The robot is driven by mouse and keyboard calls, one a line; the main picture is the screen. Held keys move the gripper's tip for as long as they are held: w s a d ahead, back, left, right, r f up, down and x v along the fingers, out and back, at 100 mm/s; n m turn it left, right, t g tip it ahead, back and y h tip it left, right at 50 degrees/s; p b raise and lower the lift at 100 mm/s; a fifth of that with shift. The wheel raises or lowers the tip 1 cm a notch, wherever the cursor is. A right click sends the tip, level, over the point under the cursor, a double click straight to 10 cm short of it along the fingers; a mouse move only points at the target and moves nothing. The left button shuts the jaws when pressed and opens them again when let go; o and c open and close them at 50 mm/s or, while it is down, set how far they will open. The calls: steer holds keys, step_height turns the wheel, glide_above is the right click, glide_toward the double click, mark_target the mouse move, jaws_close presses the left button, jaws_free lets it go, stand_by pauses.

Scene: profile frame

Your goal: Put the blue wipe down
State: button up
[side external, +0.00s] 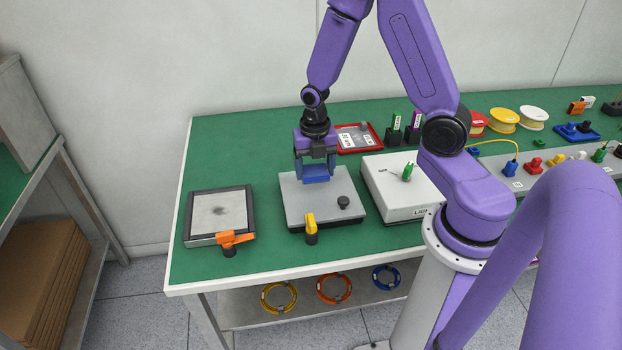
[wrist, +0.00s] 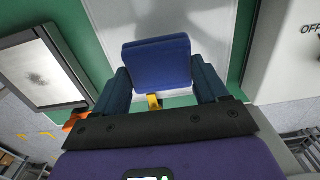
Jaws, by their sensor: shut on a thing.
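The blue wipe (wrist: 157,64) is a small blue pad between the two fingers of my gripper (wrist: 160,85) in the wrist view. In the side view my gripper (side external: 316,170) points down with the blue wipe (side external: 316,179) under it, over the back left part of a grey plate (side external: 320,205). The plate has a black knob (side external: 343,202) at its right and a yellow lever (side external: 310,224) at its front edge. Whether the wipe touches the plate I cannot tell. A shadow lies on the plate near the wipe in the wrist view.
A dark-framed panel with a smudge (side external: 218,212) and an orange lever (side external: 235,238) stands to the left. A white box with a green key (side external: 400,200) is close on the right. A red tray (side external: 376,146) is behind. Green table shows between the panel and the plate.

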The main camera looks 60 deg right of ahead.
mark_target(311, 190)
steer(key=shift+w+f, duration=0.55)
steer(key=shift+f, duration=0.1)
steer(key=shift+w+f, duration=0.1)
steer(key=shift+f, duration=1.5)
steer(key=shift+f, duration=0.15)
steer(key=o, duration=1.1)
